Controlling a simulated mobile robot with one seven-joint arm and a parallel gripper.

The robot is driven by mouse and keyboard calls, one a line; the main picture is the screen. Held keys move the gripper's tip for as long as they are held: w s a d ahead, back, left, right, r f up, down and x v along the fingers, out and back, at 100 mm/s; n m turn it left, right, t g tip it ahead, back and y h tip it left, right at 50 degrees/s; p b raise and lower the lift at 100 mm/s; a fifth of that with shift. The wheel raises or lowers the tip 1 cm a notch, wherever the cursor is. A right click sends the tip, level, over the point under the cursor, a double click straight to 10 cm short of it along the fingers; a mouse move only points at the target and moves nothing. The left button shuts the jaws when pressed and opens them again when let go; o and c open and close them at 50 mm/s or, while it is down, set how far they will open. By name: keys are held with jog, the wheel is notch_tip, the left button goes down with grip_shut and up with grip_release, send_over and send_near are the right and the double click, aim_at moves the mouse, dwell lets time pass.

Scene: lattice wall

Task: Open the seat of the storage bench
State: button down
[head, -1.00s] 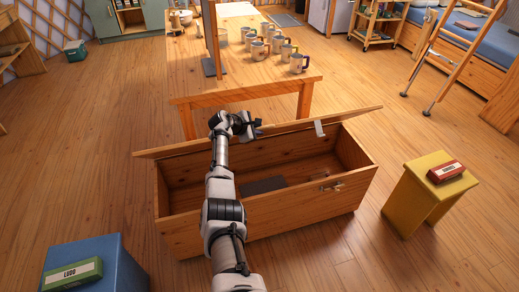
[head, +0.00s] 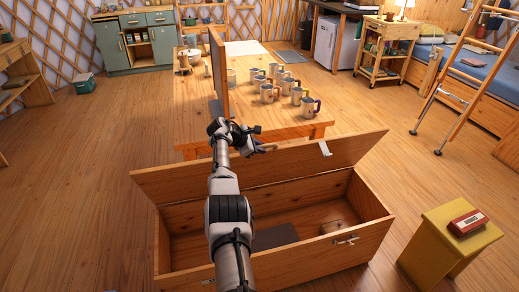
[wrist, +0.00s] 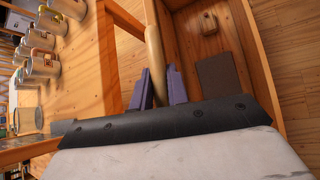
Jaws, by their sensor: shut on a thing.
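The wooden storage bench (head: 310,262) stands in front of me with its seat (head: 310,163) raised along the far side. The seat leans up at a steep angle, and the box below is uncovered. My gripper (head: 262,146) is at the seat's upper edge, left of the metal catch plate (head: 324,148). In the wrist view, my gripper's purple fingers (wrist: 160,88) are closed on the seat's edge (wrist: 154,45) from both sides. A latch (head: 345,241) sits on the bench's front. A dark flat thing (head: 275,237) and a small wooden block (wrist: 208,23) lie inside.
A wooden table (head: 190,122) with several mugs (head: 290,86) and an upright board (head: 217,72) stands close behind the seat. A yellow stool (head: 450,235) bearing a red box (head: 467,222) stands at the right.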

jog(key=shift+w+a, duration=0.1)
dwell(0.3)
jog(key=c, duration=1.4)
grip_release()
jog(key=shift+o, duration=0.2)
jog(key=shift+r, duration=0.1)
jog(key=shift+s+a+r+p, duration=0.25)
jog(key=shift+a+r+p, duration=0.1)
jog(key=shift+a+r, duration=0.05)
jog(key=b+v, duration=0.1)
jog(key=v, duration=1.1)
jog(key=shift+s+a, duration=0.15)
jog(key=shift+a, duration=0.05)
